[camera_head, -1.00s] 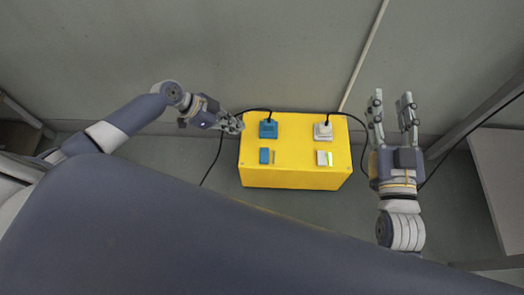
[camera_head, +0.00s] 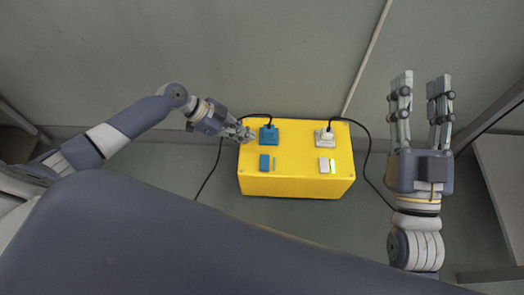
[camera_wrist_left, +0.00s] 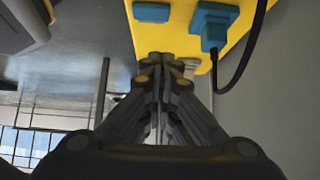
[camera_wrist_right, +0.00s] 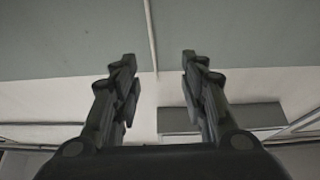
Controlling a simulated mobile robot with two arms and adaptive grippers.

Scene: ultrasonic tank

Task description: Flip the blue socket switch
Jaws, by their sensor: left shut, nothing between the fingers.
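The yellow box (camera_head: 297,187) stands near the wall. On its top are a blue socket with a plug (camera_head: 269,134) and, in front of it, the blue switch (camera_head: 264,162). Both also show in the left wrist view, the blue switch (camera_wrist_left: 151,12) left of the blue socket (camera_wrist_left: 214,22). My left gripper (camera_head: 249,136) is shut and empty at the box's left edge, left of the socket and apart from the switch. In its wrist view the fingertips (camera_wrist_left: 161,58) are together. My right gripper (camera_head: 421,78) is open and empty, right of the box.
A white socket with a plug (camera_head: 325,136) and a white switch (camera_head: 323,165) with a lit green strip (camera_head: 332,166) are on the box's right side. Black cables run from both plugs. A wall is behind; a grey surface (camera_head: 500,180) stands at right.

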